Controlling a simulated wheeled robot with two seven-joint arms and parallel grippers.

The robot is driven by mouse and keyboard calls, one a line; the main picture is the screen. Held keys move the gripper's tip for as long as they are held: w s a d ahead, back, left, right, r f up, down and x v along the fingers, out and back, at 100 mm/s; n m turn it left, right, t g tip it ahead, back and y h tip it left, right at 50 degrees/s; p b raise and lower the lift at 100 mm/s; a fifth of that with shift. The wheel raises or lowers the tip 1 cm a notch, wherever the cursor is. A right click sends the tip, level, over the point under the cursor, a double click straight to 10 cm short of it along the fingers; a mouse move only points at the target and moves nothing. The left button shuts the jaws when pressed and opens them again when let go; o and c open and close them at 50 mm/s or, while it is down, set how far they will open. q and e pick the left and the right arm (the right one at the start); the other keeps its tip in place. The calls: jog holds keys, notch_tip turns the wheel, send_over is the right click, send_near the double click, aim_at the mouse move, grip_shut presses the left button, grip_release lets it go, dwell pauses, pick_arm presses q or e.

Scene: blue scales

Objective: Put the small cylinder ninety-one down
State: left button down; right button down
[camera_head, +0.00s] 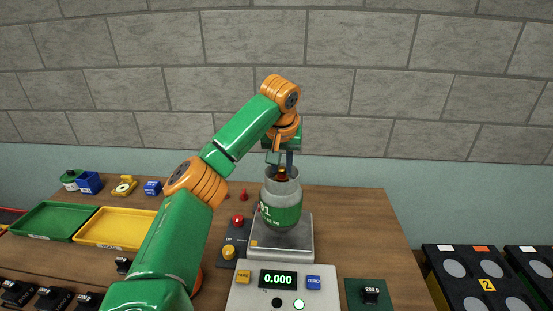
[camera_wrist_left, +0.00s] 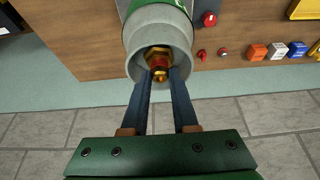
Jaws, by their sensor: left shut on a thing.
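The small cylinder (camera_head: 281,205) is a grey gas bottle with a green band. Its printed number is partly cut off, ending in 1. A brass valve (camera_wrist_left: 160,62) sits inside its collar in the left wrist view. My left gripper (camera_head: 284,170) comes down from above with its blue-grey fingers at the collar and is shut on the cylinder's top. The cylinder is upright over the metal pan of the scale (camera_head: 295,248). Its base is at or just above the pan; I cannot tell if they touch. The display (camera_head: 278,280) reads 0.000. My right gripper is not in view.
A control box (camera_head: 231,255) with red and yellow buttons stands left of the pan. Green (camera_head: 48,221) and yellow (camera_head: 112,228) trays lie farther left. A 200 g weight (camera_head: 370,293) sits on a green pad at the front right. The wooden table right of the pan is clear.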

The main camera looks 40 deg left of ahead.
aim_at(283, 177)
pick_arm(q)
jog(key=shift+w+a+f, duration=0.3)
jog(key=shift+w+f, duration=0.1)
jog(key=shift+w+a+f+p, duration=0.1)
jog(key=shift+w+f+p, duration=0.15)
jog(key=shift+p, duration=0.2)
jog(key=shift+f, duration=1.6)
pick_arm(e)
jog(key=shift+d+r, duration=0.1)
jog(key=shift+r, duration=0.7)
pick_arm(q)
jog(key=shift+s+f, duration=0.1)
jog(key=c, duration=0.8)
grip_release()
jog(key=shift+o, duration=0.6)
jog(key=shift+s+d, duration=0.15)
jog(key=shift+d, duration=0.05)
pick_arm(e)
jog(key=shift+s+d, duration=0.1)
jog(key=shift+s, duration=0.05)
pick_arm(q)
jog(key=shift+r, duration=0.2)
